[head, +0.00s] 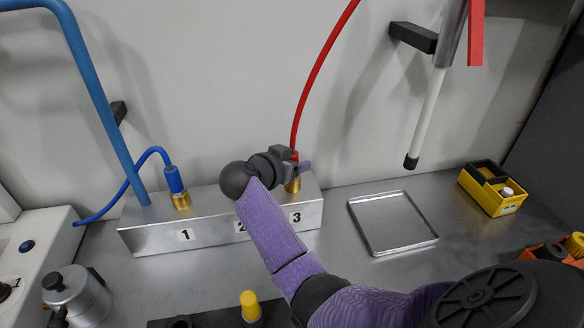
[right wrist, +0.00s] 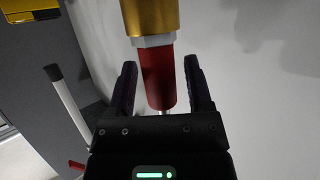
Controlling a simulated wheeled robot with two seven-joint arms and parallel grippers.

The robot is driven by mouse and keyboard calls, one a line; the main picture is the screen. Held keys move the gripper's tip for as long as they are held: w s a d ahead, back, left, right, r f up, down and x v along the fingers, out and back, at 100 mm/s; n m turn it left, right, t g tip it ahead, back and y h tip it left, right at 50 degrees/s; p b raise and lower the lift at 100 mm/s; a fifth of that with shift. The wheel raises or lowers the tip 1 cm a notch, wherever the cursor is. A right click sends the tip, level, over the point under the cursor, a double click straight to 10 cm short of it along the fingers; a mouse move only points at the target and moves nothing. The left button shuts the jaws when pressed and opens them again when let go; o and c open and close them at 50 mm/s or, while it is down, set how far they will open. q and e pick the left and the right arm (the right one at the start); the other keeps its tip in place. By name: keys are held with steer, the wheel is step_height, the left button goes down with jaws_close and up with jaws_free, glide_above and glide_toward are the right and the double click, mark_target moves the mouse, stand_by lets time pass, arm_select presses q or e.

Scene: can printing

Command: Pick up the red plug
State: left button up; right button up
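The red plug (head: 295,155) sits upright at its brass fitting (head: 293,185) above the number 3 position of the metal block (head: 160,239), with a red hose (head: 317,75) rising from it. My right gripper (head: 297,162) is at the plug and hides part of it. In the right wrist view the red plug (right wrist: 158,78) stands between the two fingers of my right gripper (right wrist: 162,75), with a narrow gap visible on each side. The brass fitting (right wrist: 150,15) is beyond the fingertips. My left gripper is not in view.
A blue plug (head: 173,180) with a blue hose stands at number 1. A shallow metal tray (head: 418,244) lies right of the block. A yellow box (head: 510,204) is farther right. A white rod (head: 427,115) hangs above the tray. A silver pot (head: 75,296) is front left.

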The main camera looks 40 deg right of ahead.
jaws_close()
step_height(320, 180, up, 10)
steer(key=p, duration=0.3)
steer(key=shift+r+p, duration=0.1)
steer(key=shift+p, duration=0.2)
steer(key=shift+r+p, duration=1.05)
steer(key=shift+p, duration=0.35)
step_height(320, 180, up, 3)
steer(key=p, duration=0.3)
steer(key=shift+f+p, duration=0.15)
steer(key=shift+p, duration=0.25)
